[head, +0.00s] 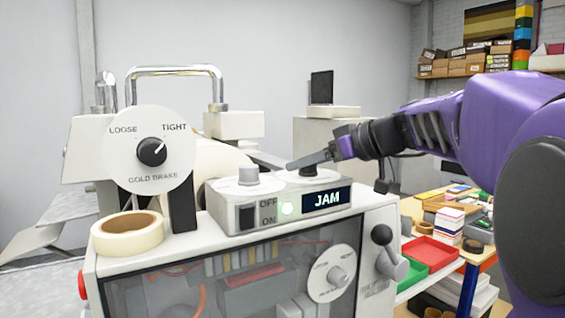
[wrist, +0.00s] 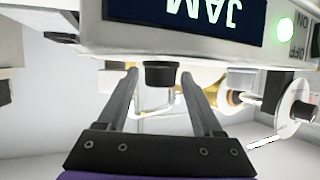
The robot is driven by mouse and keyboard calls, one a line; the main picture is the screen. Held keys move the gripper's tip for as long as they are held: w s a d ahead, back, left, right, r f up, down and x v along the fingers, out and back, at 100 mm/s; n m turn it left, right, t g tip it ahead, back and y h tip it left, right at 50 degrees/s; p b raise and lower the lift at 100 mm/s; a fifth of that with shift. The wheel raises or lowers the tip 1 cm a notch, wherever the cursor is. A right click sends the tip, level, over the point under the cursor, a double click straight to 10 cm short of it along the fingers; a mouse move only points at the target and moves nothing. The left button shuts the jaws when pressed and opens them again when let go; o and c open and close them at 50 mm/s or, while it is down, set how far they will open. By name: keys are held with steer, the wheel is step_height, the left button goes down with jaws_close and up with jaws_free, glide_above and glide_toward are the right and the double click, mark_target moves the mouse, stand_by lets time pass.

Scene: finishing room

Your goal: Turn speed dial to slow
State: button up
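A control box (head: 240,215) on top of the pale machine carries a grey knob (head: 248,175) and a black knob (head: 311,171) on round white plates. No speed label is readable on either one, so I cannot tell which is the speed dial. My gripper (head: 294,164) reaches in from the right, its fingers level at the black knob. In the wrist view, upside down, the black knob (wrist: 160,76) shows between the two spread fingers (wrist: 158,86), with gaps on both sides. The gripper is open and holds nothing. The knob's pointer is hidden.
The box front has a lit JAM display (head: 327,198), a green light and an OFF/ON switch (head: 247,216). A gold brake dial (head: 151,150) and a tape roll (head: 127,232) stand left. A lever (head: 388,250) is at right, beside a cluttered table with a red tray (head: 430,252).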

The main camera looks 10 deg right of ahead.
jaws_close()
steer(key=shift+n+y, duration=0.3)
steer(key=shift+w+n+g+y+b, duration=0.1)
steer(key=shift+n+g+y+b, duration=0.3)
steer(key=shift+n+g+y, duration=0.45)
steer(key=n+g+y, duration=0.1)
steer(key=n+g, duration=0.1)
steer(key=n+g+p, duration=0.1)
steer(key=g, duration=0.1)
steer(key=shift+r+n+y, duration=0.15)
steer(key=shift+n+y, duration=0.2)
steer(key=n+g+p, duration=0.2)
steer(key=n+g, duration=0.1)
steer(key=g, duration=0.1)
steer(key=shift+y, duration=0.3)
steer(key=shift+f+n+g, duration=0.2)
steer(key=shift+n+g, duration=1.1)
steer(key=shift+g, duration=0.15)
steer(key=shift+n, duration=0.3)
